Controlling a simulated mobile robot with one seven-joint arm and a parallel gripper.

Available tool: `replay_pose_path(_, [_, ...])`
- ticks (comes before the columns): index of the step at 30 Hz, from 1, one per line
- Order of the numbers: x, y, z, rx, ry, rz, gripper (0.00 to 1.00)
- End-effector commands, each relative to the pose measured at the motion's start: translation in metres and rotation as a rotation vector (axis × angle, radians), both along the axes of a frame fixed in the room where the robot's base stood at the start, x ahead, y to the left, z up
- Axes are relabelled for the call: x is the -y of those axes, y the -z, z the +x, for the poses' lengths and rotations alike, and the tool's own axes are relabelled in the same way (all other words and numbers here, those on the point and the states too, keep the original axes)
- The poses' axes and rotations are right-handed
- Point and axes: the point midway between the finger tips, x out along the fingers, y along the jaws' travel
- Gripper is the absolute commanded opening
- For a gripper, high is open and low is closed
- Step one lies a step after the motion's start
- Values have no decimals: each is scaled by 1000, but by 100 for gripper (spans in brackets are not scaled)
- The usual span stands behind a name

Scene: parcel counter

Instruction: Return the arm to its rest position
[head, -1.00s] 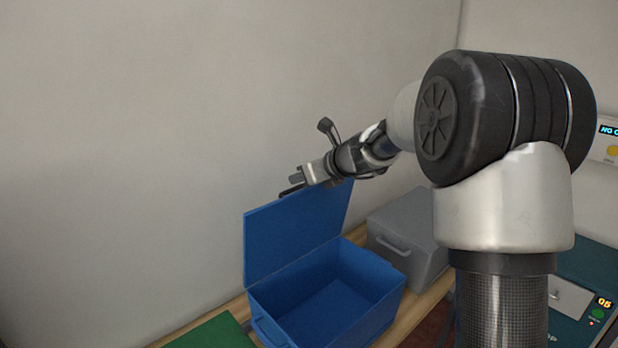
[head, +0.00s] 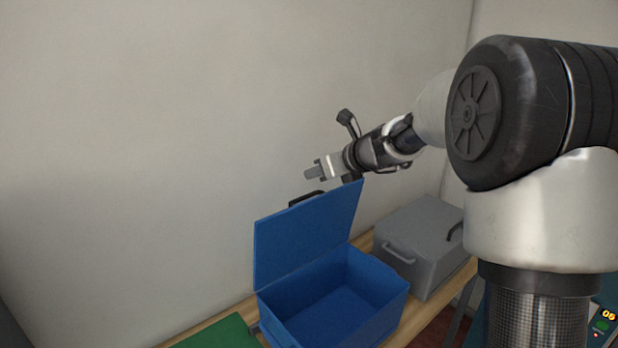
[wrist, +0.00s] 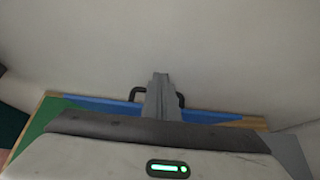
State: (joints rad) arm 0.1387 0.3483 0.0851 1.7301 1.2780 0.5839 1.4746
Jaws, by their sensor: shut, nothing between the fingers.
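My gripper (head: 312,173) is in the air above and behind the raised lid of the blue box, pointing left toward the wall. Its fingers are shut with nothing between them; they also show in the wrist view (wrist: 159,92). The blue box (head: 375,312) stands on the wooden counter with its lid (head: 305,235) standing open and its inside looking empty. The lid's dark handle (head: 305,199) shows at its top edge. In the wrist view the handle (wrist: 134,93) shows behind the fingers, and my gripper appears apart from it.
A closed grey box (head: 425,245) stands right of the blue box. A green surface (head: 225,333) lies to its left on the wooden counter (head: 205,323). The pale wall (head: 160,130) is close behind. A teal device with a lit display (head: 607,315) is at the lower right.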

Motion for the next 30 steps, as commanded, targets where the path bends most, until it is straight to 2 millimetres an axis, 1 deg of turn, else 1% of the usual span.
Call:
replay_pose_path(3, [7, -13, -10, 1, 0, -1, 0])
replay_pose_path(8, [10, -24, -20, 7, -15, -17, 0])
replay_pose_path(11, [6, -32, -42, 49, -93, -115, 0])
replay_pose_path(14, [1, -40, -84, 135, -260, -320, 0])
replay_pose_path(15, [-1, -42, -106, 178, -348, -426, 0])
replay_pose_path(17, [-1, -43, -142, 244, -494, -593, 0])
replay_pose_path(18, [1, -43, -165, 288, -593, -706, 0])
replay_pose_path(20, [5, -39, -201, 346, -748, -869, 0])
replay_pose_path(21, [9, -35, -224, 384, -852, -974, 0])
replay_pose_path(23, [18, -29, -257, 437, -1010, -1128, 0])
replay_pose_path(24, [25, -24, -279, 469, -1118, -1227, 0])
replay_pose_path(26, [37, -16, -308, 508, -1276, -1366, 0])
replay_pose_path(27, [45, -11, -326, 530, -1378, -1447, 0])
replay_pose_path(30, [65, 2, -362, 566, -1604, -1613, 0])
